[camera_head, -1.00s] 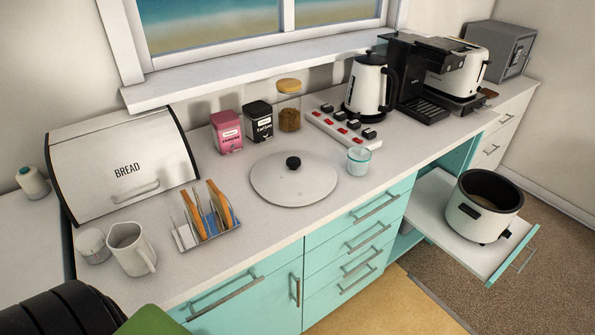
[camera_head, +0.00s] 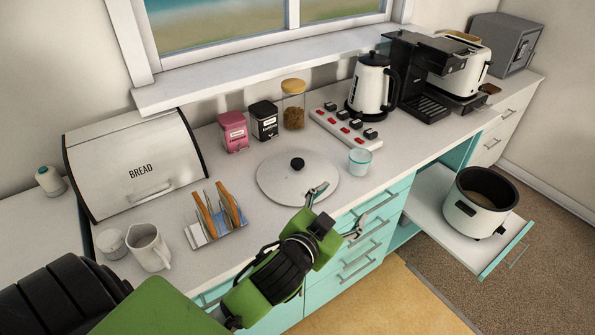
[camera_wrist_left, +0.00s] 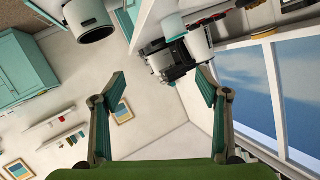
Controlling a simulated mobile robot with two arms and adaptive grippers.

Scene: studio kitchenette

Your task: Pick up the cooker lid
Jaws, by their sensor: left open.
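The cooker lid (camera_head: 285,182) is a round, pale disc with a black knob (camera_head: 297,164) at its centre. It lies flat on the counter in the head view. My left gripper (camera_head: 338,212) is open and empty, at the counter's front edge, just in front of and to the right of the lid. One finger appears over the lid's front right rim; I cannot tell whether it touches. The wrist view shows both fingers (camera_wrist_left: 162,90) spread, with nothing between them and no lid visible. The cooker pot (camera_head: 478,202) stands open on a pulled-out shelf at right. My right gripper is not seen.
A glass cup (camera_head: 359,161) stands right of the lid, and a toast rack (camera_head: 215,222) stands to its left. Tins (camera_head: 264,121), a jar (camera_head: 293,105) and a switch strip (camera_head: 345,126) are behind. The pulled-out shelf (camera_head: 432,211) sticks out at right.

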